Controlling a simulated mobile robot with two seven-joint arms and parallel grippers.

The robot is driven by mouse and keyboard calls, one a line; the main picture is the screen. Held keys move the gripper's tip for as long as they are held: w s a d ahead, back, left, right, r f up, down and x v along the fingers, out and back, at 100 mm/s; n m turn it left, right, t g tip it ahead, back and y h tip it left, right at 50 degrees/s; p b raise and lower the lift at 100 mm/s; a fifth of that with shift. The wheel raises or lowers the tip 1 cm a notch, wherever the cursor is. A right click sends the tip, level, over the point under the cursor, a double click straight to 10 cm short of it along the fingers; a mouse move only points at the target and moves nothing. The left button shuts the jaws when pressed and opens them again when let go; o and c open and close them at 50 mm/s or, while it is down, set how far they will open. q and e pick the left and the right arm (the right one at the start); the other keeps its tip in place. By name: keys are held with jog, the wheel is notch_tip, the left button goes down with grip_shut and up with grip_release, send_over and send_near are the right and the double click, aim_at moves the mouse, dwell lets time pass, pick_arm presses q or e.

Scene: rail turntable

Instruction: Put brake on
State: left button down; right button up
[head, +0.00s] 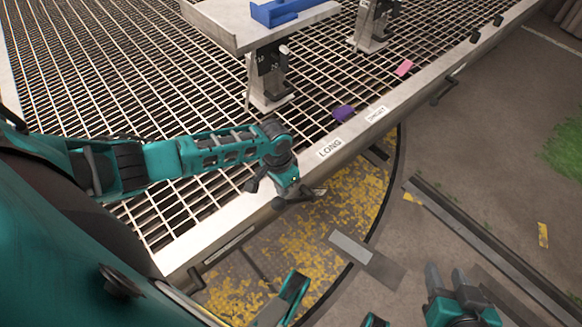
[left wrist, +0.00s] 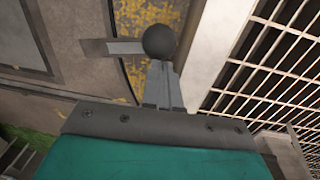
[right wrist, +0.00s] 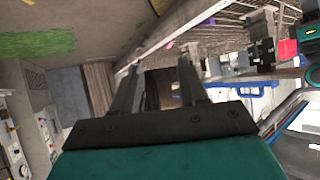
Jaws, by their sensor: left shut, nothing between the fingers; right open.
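A dark round ball knob (left wrist: 158,42) shows in the left wrist view, right at the tips of my left gripper (left wrist: 162,66). I take it for the brake lever's knob; the lever's shaft is not clear. My left gripper is shut with nothing between its fingers, and I cannot tell whether it touches the knob. In the head view my left gripper (head: 312,193) is just off the edge of the grated deck, below the LONG label (head: 330,148). My right gripper (head: 446,274) is open and empty over the floor at the lower right. Its fingers stand apart in the right wrist view (right wrist: 158,82).
The grated deck (head: 190,215) has a metal edge rail. A blue block (head: 280,12) lies on a raised plate at the top. Purple (head: 344,113) and pink (head: 404,68) pieces lie near the edge. A grey floor plate (head: 352,247) and a rail (head: 490,245) lie on the ground.

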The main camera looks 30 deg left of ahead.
pick_arm(q)
jog(key=s+a+f+t+b, duration=0.1)
jog(key=s+f+b, duration=0.1)
jog(key=s+f, duration=0.2)
jog(key=s+a+f+t+b, duration=0.1)
jog(key=s+f, duration=0.4)
jog(key=f, duration=0.6)
jog(key=shift+s+a+f+h+b, duration=0.15)
jog(key=shift+a+f+h+b, duration=0.2)
jog(key=shift+a+b, duration=0.45)
pick_arm(e)
jog(key=shift+w+a+f, duration=0.1)
jog(key=shift+a+f, duration=0.2)
jog(key=shift+f, duration=0.2)
jog(key=shift+w+a+f, duration=0.1)
jog(key=shift+a+f, duration=0.15)
jog(key=shift+f, duration=0.2)
pick_arm(q)
jog(key=shift+d, duration=0.2)
pick_arm(e)
jog(key=shift+r, duration=0.1)
pick_arm(q)
jog(key=shift+s+f, duration=0.1)
